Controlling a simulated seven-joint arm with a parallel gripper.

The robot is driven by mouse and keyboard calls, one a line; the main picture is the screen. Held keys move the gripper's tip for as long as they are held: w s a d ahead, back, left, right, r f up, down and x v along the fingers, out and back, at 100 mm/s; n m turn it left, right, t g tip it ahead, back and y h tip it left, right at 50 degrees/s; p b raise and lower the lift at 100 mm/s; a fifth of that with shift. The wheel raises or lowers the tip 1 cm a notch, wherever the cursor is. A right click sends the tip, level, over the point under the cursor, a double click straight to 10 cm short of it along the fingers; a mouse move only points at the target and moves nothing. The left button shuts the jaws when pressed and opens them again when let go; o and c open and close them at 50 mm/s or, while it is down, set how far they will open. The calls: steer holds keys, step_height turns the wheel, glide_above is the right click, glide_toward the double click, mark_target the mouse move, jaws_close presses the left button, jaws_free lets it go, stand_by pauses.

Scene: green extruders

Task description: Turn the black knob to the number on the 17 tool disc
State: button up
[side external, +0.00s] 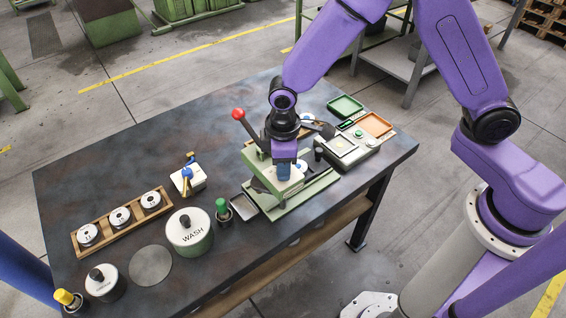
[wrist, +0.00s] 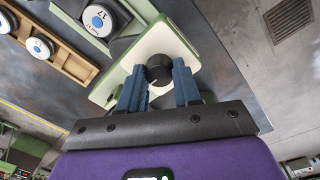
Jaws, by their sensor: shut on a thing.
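The black knob (wrist: 158,70) sits on a pale plate with a green edge (wrist: 168,42) in the wrist view. My gripper (wrist: 158,84) has its blue fingers on either side of the knob and is shut on it. In the side external view my gripper (side external: 286,171) reaches down onto the green machine (side external: 300,195), and its fingers hide the knob. The tool disc marked 17 (wrist: 97,20) is white and round and lies at upper left in the wrist view. The knob's pointer and any dial numbers are too small to read.
A red-ball lever (side external: 238,114) rises left of my gripper. A wooden rack (side external: 123,222) with three white discs lies at the left. A WASH pot (side external: 190,234), a green-topped bottle (side external: 222,210) and a control box (side external: 347,149) stand nearby. Orange (side external: 374,124) and green trays (side external: 345,106) lie behind.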

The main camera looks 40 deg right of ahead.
steer(key=o, duration=1.1)
steer(key=shift+c, duration=0.2)
step_height(320, 180, up, 18)
steer(key=shift+s+a+f, duration=0.25)
steer(key=shift+s, duration=0.1)
steer(key=s+d+f, duration=0.1)
steer(key=s+d, duration=0.7)
steer(key=s, duration=0.3)
steer(key=s+d+f+n, duration=0.1)
steer(key=s+d, duration=0.8)
steer(key=s, duration=0.2)
steer(key=shift+s+d+f+y, duration=0.15)
steer(key=shift+s+f+y, duration=0.15)
steer(key=shift+s+y, duration=0.1)
